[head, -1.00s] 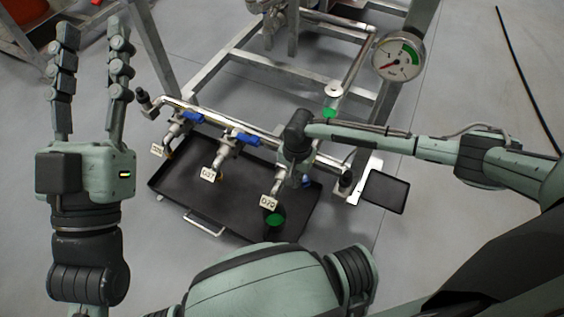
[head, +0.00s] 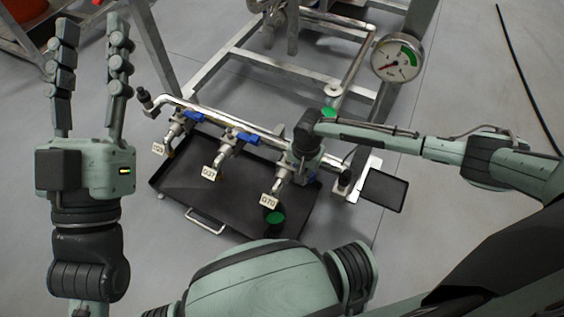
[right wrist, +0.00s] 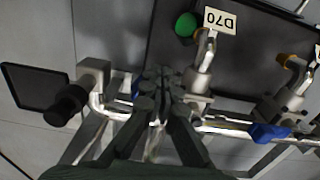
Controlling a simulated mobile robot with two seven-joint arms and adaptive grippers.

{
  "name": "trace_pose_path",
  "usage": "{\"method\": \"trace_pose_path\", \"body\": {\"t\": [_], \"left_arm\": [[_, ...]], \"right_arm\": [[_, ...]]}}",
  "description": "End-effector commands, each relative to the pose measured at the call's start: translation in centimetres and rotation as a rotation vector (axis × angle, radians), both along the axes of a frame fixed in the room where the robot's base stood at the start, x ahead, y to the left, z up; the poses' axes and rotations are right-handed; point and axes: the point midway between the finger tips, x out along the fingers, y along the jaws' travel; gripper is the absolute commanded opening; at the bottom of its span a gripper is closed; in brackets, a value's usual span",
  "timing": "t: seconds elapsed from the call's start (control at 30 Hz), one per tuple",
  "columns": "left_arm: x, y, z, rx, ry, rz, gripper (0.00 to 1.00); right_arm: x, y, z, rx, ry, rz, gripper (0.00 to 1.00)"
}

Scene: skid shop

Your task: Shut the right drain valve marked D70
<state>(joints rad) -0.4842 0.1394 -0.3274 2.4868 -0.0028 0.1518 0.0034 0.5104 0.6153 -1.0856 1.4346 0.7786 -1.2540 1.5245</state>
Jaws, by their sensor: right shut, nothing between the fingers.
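The drain valve's D70 tag (head: 270,201) hangs at the right end of the pipe manifold, above the black tray. The tag (right wrist: 219,20) also shows in the right wrist view, with its metal outlet (right wrist: 205,55) below it. A bit of blue handle (right wrist: 135,88) shows just left of my right gripper's fingers; the rest is hidden behind them. My right gripper (right wrist: 162,78) is shut and empty, close beside the D70 valve; I cannot tell whether it touches the handle. In the head view its wrist covers the valve body. My left gripper (head: 92,45) is open and empty, raised at the left.
Two other valves with blue handles (head: 185,115) (head: 243,137) sit left on the same pipe. The black tray (head: 190,190) lies below. A green disc (head: 275,217) is under the D70 outlet. A pressure gauge (head: 397,58) stands at upper right. A small dark plate (head: 384,190) lies right.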

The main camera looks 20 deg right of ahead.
Motion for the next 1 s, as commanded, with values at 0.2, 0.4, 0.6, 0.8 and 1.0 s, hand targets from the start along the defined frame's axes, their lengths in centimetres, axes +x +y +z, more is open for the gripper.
{"method": "trace_pose_path", "body": {"t": [0.2,0.4,0.6,0.8,1.0], "left_arm": [[0.0,0.0,0.3,0.000,0.000,0.000,0.40],[0.0,0.0,0.8,0.000,0.000,0.000,0.40],[0.0,0.0,0.8,0.000,0.000,0.000,0.40],[0.0,0.0,0.8,0.000,0.000,0.000,0.40],[0.0,0.0,1.0,0.000,0.000,0.000,0.40]], "right_arm": [[0.1,-0.6,0.1,-0.001,0.000,-0.003,0.00],[0.2,-1.9,0.1,-0.002,0.002,-0.003,0.00],[0.3,-2.3,0.0,-0.001,0.001,0.000,0.00],[0.3,-2.3,0.0,-0.001,0.001,0.000,0.00],[0.6,-3.0,0.0,-0.001,0.001,-0.003,0.00]]}}
